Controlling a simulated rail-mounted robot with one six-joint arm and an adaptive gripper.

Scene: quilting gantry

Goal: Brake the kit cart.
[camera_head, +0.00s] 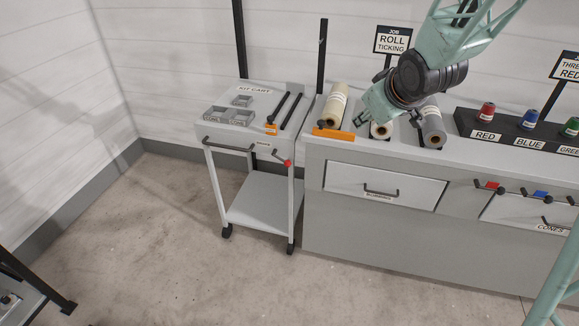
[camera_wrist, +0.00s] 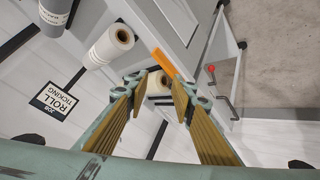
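The kit cart (camera_head: 258,100) is a white two-level cart on casters, left of the counter. Its top carries a "KIT CART" label. A short dark lever with a red knob (camera_head: 287,163) is on its front, at the right; the knob also shows in the wrist view (camera_wrist: 211,68). A dark bar handle (camera_head: 228,146) is on the front, at the left. My gripper (camera_head: 362,119) is above the counter, right of the cart and apart from the red knob. In the wrist view my gripper (camera_wrist: 158,83) has its fingers spread, with a cream roll seen between them.
The counter (camera_head: 315,150) stands close beside the cart and bears a cream roll (camera_head: 336,104), a grey roll (camera_head: 432,127), an orange block (camera_head: 333,134) and a cone rack (camera_head: 510,135). Grey trays (camera_head: 229,115) sit on the cart. Floor before the cart is clear.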

